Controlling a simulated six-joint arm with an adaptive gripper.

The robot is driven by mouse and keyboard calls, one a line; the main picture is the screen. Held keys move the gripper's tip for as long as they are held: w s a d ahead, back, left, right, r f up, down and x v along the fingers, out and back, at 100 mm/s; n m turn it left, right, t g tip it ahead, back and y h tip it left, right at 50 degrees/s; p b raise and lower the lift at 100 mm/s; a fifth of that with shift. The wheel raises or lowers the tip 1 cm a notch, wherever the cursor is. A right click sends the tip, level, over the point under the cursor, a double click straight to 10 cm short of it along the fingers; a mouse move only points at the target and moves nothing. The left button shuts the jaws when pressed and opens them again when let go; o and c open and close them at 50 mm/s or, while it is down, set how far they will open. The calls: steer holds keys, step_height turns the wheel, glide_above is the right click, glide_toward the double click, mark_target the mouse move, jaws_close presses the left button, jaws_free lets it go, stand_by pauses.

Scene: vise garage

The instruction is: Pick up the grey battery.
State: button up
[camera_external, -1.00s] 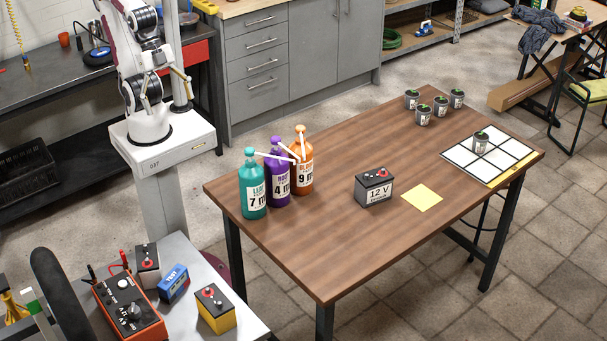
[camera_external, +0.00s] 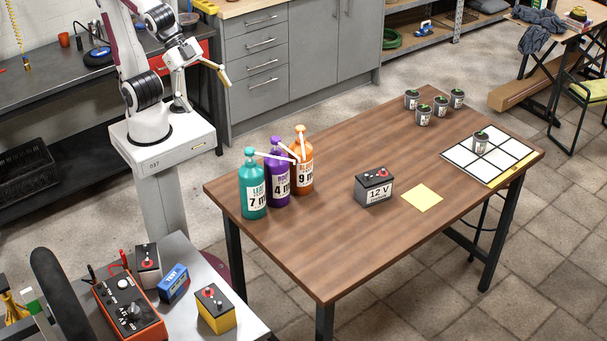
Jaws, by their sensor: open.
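A grey battery (camera_external: 373,188) with a dark top, red and dark terminals and a white "12 V" label stands upright on the wooden table. Another grey battery (camera_external: 148,265) with a dark top and a red mark stands on the side bench at lower left, beside a blue battery (camera_external: 173,284) and a yellow battery (camera_external: 215,311). My gripper (camera_external: 203,93) is open and empty, its fingers spread wide. It is in the air just right of my arm's base, far from both grey batteries.
Teal (camera_external: 253,190), purple (camera_external: 278,178) and orange (camera_external: 303,168) pump bottles stand at the wooden table's (camera_external: 310,245) left side. Several small jars (camera_external: 423,116) and a white grid (camera_external: 462,158) are at the right. A yellow note (camera_external: 422,197) lies near the 12 V battery. An orange charger (camera_external: 130,308) is on the bench.

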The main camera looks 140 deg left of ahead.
steer(key=w+a+t+y, duration=0.2)
steer(key=w+a+t, duration=0.3)
steer(key=w+a, duration=2.2)
steer(key=a+f+m+t+h, duration=0.1)
steer(key=a+f, duration=0.2)
steer(key=f, duration=0.3)
steer(key=w+a+f+m+t+h, duration=0.1)
steer(key=a+f+h, duration=0.1)
steer(key=a+f, duration=0.2)
steer(key=w+a+f+m+h, duration=0.1)
steer(key=a+f, duration=0.3)
steer(key=f, duration=0.4)
steer(key=shift+w+f+t+h, duration=0.15)
steer(key=shift+f+t+h, duration=0.25)
steer(key=s+f, duration=0.1)
steer(key=f, duration=0.1)
steer(key=s+f+h, duration=0.1)
steer(key=s+f, duration=0.1)
steer(key=f, duration=0.1)
steer(key=s+f+h, duration=0.1)
steer(key=f, duration=0.1)
steer(key=shift+s+a+f, duration=0.2)
steer(key=shift+a+f, duration=0.05)
steer(key=shift+a, duration=0.1)
steer(key=shift+w, duration=0.1)
steer(key=shift+x, duration=1.25)
